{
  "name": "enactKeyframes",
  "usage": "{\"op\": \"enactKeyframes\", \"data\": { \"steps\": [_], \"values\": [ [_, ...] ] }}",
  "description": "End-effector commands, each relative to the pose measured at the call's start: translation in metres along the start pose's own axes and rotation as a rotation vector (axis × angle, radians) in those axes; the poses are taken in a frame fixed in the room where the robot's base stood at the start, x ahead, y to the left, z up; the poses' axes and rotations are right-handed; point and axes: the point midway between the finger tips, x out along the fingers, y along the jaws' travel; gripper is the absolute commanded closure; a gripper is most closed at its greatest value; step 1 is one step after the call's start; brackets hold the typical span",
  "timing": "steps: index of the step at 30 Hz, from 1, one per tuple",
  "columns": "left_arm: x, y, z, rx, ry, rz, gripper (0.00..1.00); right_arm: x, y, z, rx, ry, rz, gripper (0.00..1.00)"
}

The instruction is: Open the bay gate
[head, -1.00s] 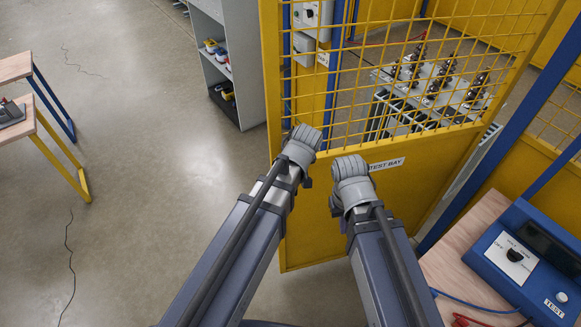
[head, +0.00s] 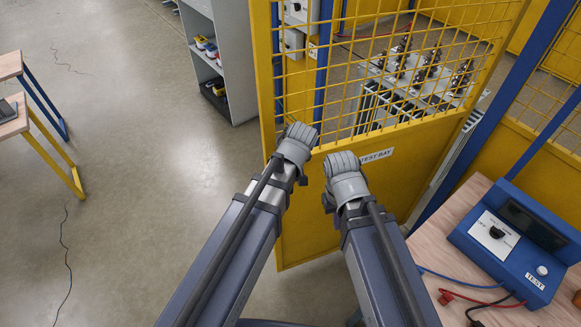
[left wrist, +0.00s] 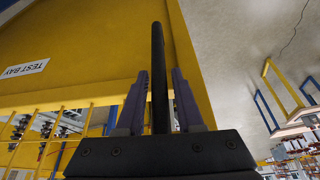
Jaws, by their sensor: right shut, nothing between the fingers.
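The bay gate (head: 330,220) is a yellow panel with yellow mesh above and a "TEST BAY" label (head: 376,155). It stands in front of my arms, its free edge on the left. In the left wrist view the gate (left wrist: 100,50) appears upside down. There a dark upright bar, likely the gate handle (left wrist: 158,40), passes between the fingers of my left gripper (left wrist: 158,85). The fingers look apart, with a narrow gap on each side of the bar. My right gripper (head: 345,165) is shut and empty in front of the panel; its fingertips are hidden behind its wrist.
A wooden bench (head: 428,245) with a blue test box (head: 510,250) and loose leads is close on the right. Blue posts (head: 500,110) stand beside the gate. A grey shelf (head: 237,60) is at the back left.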

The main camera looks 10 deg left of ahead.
Motion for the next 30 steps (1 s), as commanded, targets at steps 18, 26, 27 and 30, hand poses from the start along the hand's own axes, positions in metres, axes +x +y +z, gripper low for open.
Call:
{"op": "enactKeyframes", "data": {
  "steps": [18, 26, 27, 30],
  "values": [
    [-0.012, 0.000, -0.001, -0.001, 0.000, 0.002, 0.48, -0.011, 0.001, 0.001, 0.001, 0.000, 0.000, 1.00],
    [-0.045, 0.000, -0.002, 0.001, 0.000, 0.002, 0.48, -0.042, 0.004, 0.003, 0.007, 0.000, -0.001, 1.00],
    [-0.051, 0.000, -0.002, 0.000, 0.000, 0.002, 0.48, -0.047, 0.004, 0.003, 0.008, 0.000, -0.002, 1.00],
    [-0.065, 0.000, -0.002, -0.001, 0.000, 0.001, 0.48, -0.060, 0.005, 0.004, 0.011, 0.000, -0.002, 1.00]
  ]
}}
